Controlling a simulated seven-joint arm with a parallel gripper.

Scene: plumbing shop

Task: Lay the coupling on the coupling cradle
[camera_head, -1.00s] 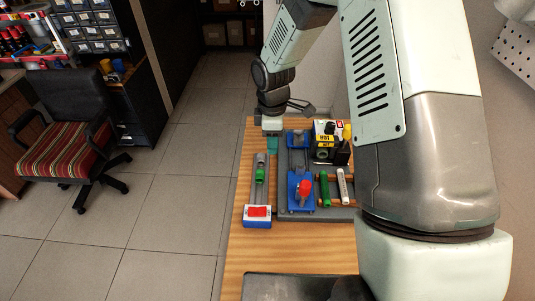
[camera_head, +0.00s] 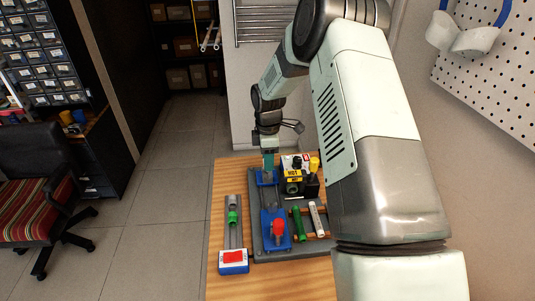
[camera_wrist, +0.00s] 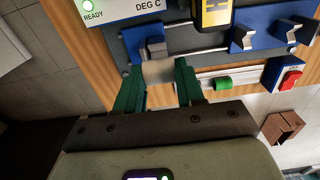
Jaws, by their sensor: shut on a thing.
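The coupling (camera_wrist: 157,72) is a short pale tan cylinder between the two green fingers of my gripper (camera_wrist: 158,88) in the wrist view. My gripper is shut on it. In the head view my gripper (camera_head: 268,160) points down over the small blue coupling cradle (camera_head: 266,181) at the far end of the grey board, and its fingers hide the coupling. In the wrist view the blue cradle with its grey notch (camera_wrist: 150,44) lies just beyond the fingertips. I cannot tell whether the coupling touches it.
A longer blue fixture (camera_head: 268,240) with a red knob stands nearer. A black and yellow HOT unit (camera_head: 293,180) stands close on the right. A green pipe (camera_head: 299,224) and a white pipe (camera_head: 316,219) lie beside it. A rail with a green collar (camera_head: 233,217) is on the left.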

